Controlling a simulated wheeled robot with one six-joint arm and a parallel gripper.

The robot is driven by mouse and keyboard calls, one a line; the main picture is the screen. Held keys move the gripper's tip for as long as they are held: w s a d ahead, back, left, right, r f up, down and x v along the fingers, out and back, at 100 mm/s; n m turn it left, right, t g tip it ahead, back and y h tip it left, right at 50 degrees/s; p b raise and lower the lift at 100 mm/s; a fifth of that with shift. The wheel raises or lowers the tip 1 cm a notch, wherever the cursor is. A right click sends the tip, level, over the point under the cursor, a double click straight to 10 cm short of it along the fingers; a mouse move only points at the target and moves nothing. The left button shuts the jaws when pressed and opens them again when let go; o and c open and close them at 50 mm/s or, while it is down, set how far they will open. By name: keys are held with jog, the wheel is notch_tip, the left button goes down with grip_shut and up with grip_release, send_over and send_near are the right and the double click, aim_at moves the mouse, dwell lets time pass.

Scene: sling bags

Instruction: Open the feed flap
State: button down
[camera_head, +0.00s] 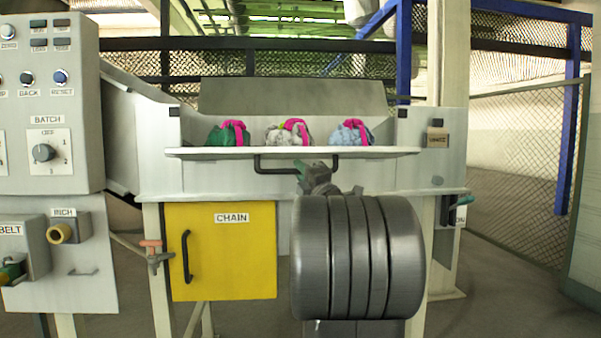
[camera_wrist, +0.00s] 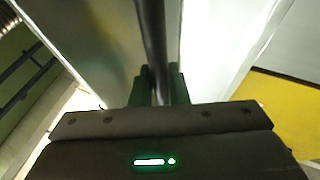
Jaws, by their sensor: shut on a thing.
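The feed flap (camera_head: 215,153) shows in the head view as a long pale plate, seen nearly edge-on across the front of the grey feed trough. Its exact angle is hard to tell. A black bar handle (camera_head: 270,168) hangs at its middle, just under the edge. My gripper (camera_head: 312,170) is at the right half of this handle, shut on it. In the wrist view the dark handle bar (camera_wrist: 152,35) runs between the two green fingers of my gripper (camera_wrist: 158,85). My arm hides part of the panel below the flap.
Three bundled bags with pink straps, green (camera_head: 226,135), white (camera_head: 282,133) and blue (camera_head: 350,134), sit behind the flap edge. A yellow CHAIN door (camera_head: 235,260) with a black handle is below left. A grey control panel (camera_head: 50,105) stands left. A mesh fence (camera_head: 525,160) is right.

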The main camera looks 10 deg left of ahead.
jog(key=c, duration=1.4)
grip_release()
jog(key=shift+w+f, duration=0.1)
jog(key=p+v, duration=0.1)
jog(key=v, duration=1.2)
jog(key=shift+s+d+p, duration=0.15)
jog(key=shift+s+p, duration=0.15)
jog(key=shift+s, duration=0.05)
jog(key=shift+f, duration=0.15)
jog(key=shift+b+x, duration=0.75)
jog(key=shift+x, duration=6.2)
